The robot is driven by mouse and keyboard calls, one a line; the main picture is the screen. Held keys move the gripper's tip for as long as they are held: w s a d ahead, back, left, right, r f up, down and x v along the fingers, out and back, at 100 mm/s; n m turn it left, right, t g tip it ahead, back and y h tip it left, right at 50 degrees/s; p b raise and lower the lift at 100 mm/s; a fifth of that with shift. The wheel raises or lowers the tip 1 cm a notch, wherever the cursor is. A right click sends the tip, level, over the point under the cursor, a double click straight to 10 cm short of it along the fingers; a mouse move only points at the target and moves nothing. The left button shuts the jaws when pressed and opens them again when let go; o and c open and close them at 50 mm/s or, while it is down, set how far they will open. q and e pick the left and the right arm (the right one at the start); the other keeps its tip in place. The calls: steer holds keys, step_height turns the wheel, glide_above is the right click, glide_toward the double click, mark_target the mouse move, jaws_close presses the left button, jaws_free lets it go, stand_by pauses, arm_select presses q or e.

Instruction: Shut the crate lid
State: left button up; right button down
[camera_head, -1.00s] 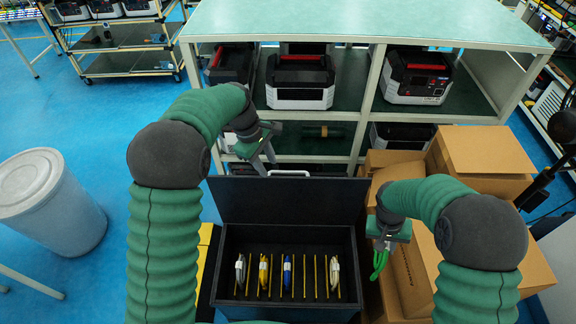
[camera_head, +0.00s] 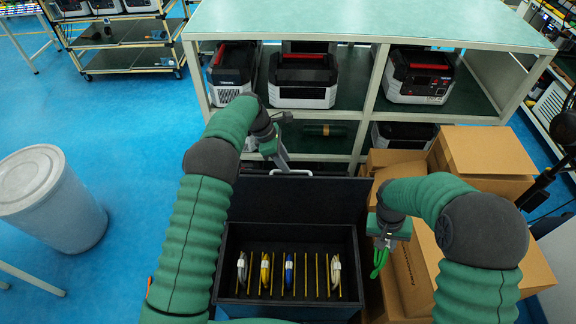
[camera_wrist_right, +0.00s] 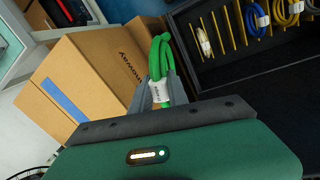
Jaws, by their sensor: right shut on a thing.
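The black crate (camera_head: 228,293) stands open in front of me, with its lid (camera_head: 318,199) raised upright at the back. A light handle (camera_head: 293,172) shows at the lid's top edge. In the crate, yellow dividers separate several cable coils, among them a blue one (camera_head: 289,269). My left gripper (camera_head: 283,165) is at the lid's top edge by the handle; whether its fingers are open or touching the lid is unclear. My right gripper (camera_head: 380,252) is shut on a green cable (camera_head: 378,263), held right of the crate. The cable with its white label also shows in the right wrist view (camera_wrist_right: 160,90).
Cardboard boxes (camera_head: 520,255) stand to the right of the crate. A shelf rack (camera_head: 368,110) with several power units is behind it. A grey bin (camera_head: 50,200) stands at the left, with clear blue floor around it.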

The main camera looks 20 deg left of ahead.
arm_select(q)
steer(key=x, duration=0.2)
steer(key=shift+f, duration=0.35)
steer(key=shift+d+f, duration=0.2)
steer(key=shift+d, duration=0.1)
steer(key=shift+c, duration=0.3)
jaws_close()
steer(key=shift+a, duration=0.1)
stand_by(0.5)
